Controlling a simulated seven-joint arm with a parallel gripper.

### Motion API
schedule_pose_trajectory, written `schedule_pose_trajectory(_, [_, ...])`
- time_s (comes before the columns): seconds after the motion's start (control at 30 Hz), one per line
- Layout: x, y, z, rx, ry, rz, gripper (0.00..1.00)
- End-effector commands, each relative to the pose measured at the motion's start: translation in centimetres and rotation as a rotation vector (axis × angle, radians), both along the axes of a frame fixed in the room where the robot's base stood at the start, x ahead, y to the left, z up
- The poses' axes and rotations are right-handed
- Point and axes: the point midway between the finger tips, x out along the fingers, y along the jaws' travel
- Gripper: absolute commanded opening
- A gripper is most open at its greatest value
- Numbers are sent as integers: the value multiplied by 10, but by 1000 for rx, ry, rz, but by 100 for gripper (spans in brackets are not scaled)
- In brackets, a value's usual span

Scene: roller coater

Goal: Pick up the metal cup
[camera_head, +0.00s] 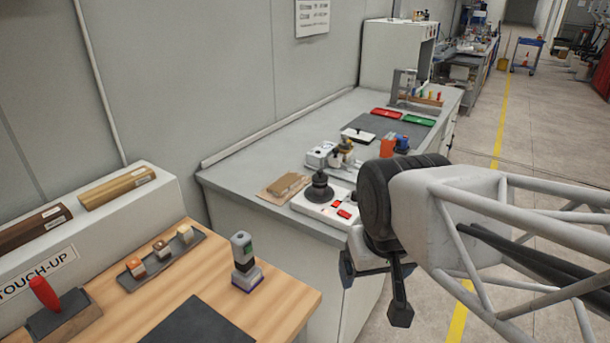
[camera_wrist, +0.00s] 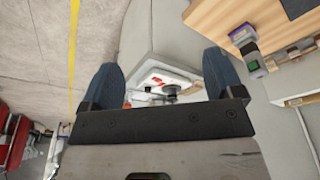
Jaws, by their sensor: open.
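My gripper (camera_head: 374,290) hangs in front of the grey bench, over the floor, with its fingers apart and nothing between them. In the wrist view my gripper (camera_wrist: 160,78) is open, and the white plate with red parts (camera_wrist: 160,82) shows beyond the fingers. I cannot clearly make out a metal cup in either view. On the bench, a small machine with brass-coloured parts (camera_head: 344,152) stands behind the white plate, and a dark round-based object (camera_head: 320,190) stands on that plate. My arm hides part of the bench's right side.
An orange container (camera_head: 387,147) and a blue one (camera_head: 402,144) stand farther back on the bench. Red (camera_head: 387,113) and green (camera_head: 418,119) trays lie behind them. A wooden table (camera_head: 286,297) at the left holds a grey hand-held device (camera_head: 243,258). The floor at the right is open.

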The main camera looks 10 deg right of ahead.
Motion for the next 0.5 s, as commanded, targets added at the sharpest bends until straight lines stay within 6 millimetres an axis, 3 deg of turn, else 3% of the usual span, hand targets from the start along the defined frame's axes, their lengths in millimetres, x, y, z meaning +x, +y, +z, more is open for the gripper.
schedule_pose_trajectory(0.27, [23,5,-2,21,-41,7,86])
schedule_pose_trajectory(0.5, [87,16,-10,67,-163,19,86])
